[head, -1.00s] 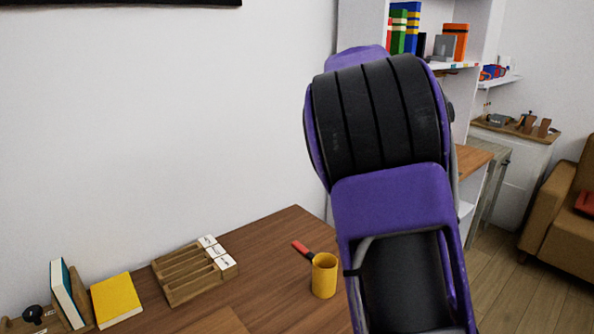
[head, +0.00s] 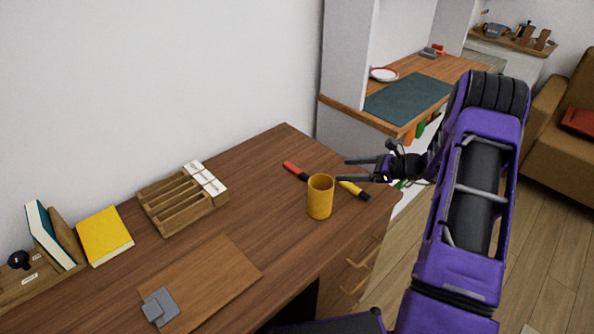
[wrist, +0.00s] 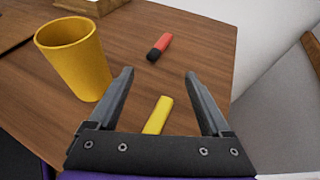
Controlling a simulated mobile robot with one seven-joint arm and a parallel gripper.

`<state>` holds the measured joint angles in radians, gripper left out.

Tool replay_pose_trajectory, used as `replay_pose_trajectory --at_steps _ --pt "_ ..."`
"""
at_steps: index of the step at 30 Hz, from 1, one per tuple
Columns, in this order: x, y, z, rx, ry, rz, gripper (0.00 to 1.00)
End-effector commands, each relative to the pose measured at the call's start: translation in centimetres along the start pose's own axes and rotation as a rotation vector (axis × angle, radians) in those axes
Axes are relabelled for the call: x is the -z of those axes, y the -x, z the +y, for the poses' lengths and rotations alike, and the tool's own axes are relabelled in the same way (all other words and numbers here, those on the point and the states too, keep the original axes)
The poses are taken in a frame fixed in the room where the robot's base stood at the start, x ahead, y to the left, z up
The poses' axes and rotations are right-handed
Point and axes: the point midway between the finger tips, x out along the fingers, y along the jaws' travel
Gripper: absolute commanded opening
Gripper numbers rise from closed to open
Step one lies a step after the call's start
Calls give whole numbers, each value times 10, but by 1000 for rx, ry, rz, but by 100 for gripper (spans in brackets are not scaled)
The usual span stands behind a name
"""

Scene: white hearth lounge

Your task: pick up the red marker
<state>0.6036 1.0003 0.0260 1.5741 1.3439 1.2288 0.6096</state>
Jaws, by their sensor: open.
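The red marker (head: 295,171) with a black end lies on the wooden desk, behind and to the left of the yellow cup. In the wrist view the red marker (wrist: 160,47) lies beyond my fingertips, a little left of the middle. My gripper (head: 342,170) is open and empty above the desk's right part, to the right of the red marker. In the wrist view my gripper (wrist: 160,74) has its two fingers spread, with a yellow marker (wrist: 157,115) showing between them, lower down on the desk.
The yellow cup (head: 320,197) stands close to my gripper. The yellow marker also shows in the head view (head: 354,190). A wooden rack (head: 178,207), a yellow book (head: 104,236) and a brown board (head: 205,285) are farther left. The desk around the red marker is clear.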

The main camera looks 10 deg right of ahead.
Motion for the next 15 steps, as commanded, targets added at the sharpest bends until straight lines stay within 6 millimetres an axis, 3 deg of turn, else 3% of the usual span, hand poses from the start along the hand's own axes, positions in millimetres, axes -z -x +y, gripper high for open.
replay_pose_trajectory --at_steps 9,15 --pt "1 -70 1 -5 3 5 83" --pt "1 -103 1 -4 4 6 83"
